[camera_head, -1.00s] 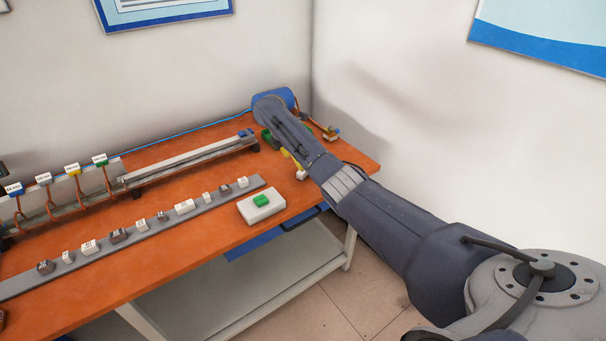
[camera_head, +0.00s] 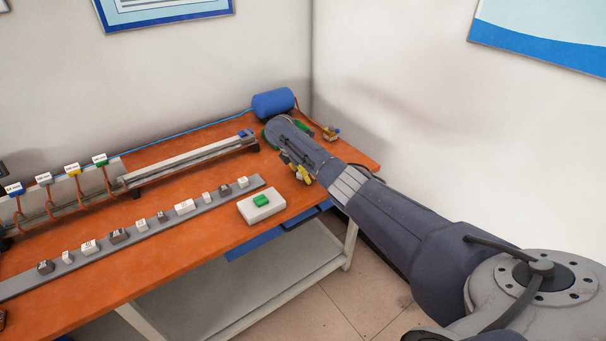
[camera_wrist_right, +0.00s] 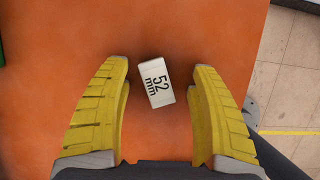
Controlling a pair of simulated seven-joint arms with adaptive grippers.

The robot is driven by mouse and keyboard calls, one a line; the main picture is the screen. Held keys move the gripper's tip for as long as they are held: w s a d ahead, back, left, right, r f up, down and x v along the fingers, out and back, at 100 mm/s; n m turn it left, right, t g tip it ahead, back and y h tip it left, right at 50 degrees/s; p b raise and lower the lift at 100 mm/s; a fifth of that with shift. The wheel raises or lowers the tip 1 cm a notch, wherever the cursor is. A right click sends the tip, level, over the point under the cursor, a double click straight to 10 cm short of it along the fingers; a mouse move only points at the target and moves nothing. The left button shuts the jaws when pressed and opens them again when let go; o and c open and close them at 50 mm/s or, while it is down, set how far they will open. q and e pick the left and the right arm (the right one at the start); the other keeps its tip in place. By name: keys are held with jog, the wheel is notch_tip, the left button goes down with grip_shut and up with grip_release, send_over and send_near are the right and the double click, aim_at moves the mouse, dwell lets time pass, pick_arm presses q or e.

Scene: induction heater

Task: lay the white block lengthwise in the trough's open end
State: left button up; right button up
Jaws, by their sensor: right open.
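The white block (camera_wrist_right: 156,81) marked "52 mm" lies on the orange table. In the right wrist view it is slightly tilted between my right gripper's yellow fingers, nearer their tips, with a gap on each side. My right gripper (camera_wrist_right: 158,75) is open and empty; its fingers also show at the table's right in the head view (camera_head: 298,172), where I cannot make out the block. The trough (camera_head: 190,162) is a long pale metal channel toward the back of the table, with a blue piece at its right end. My left gripper is out of view.
A grey strip (camera_head: 70,263) with several white and dark blocks runs along the front. A white box with a green button (camera_head: 261,206) stands at its right end. A blue cylinder (camera_head: 273,103) is at the back corner.

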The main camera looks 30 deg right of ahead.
grip_shut()
dwell(0.5)
